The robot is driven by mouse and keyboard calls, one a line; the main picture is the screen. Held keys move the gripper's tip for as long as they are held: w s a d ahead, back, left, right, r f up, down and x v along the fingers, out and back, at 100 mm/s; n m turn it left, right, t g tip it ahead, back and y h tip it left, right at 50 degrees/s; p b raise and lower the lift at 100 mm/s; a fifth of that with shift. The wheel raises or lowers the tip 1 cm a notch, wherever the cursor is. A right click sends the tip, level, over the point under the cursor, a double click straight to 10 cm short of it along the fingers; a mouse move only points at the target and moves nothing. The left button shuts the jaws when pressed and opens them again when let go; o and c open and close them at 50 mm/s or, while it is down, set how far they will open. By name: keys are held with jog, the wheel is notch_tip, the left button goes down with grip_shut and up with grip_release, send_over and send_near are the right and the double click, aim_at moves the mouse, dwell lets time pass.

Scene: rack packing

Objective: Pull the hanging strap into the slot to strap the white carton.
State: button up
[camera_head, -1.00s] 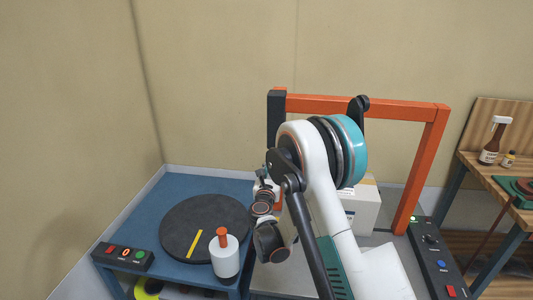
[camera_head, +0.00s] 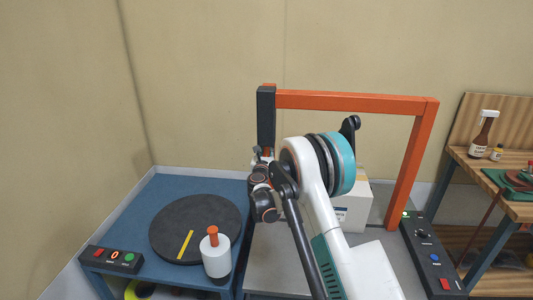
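The white carton (camera_head: 358,205) stands under the orange arch (camera_head: 350,101), mostly hidden behind my arm. A label shows on its visible side. The arch has a dark left post (camera_head: 266,120) and an orange right post. My gripper (camera_head: 262,154) is at the foot of the visible part of the dark post, left of the carton. It is small and partly covered by my wrist, so its fingers cannot be made out. The hanging strap and the slot cannot be made out; my arm covers much of the arch's inside.
A blue table with a black turntable (camera_head: 190,215) is at left, with a white cylinder with an orange knob (camera_head: 216,258) and a button box (camera_head: 112,260). A control panel (camera_head: 432,258) lies right of the arch.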

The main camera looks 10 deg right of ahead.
jog(key=shift+w+d, duration=0.1)
jog(key=shift+w, duration=0.15)
grip_shut()
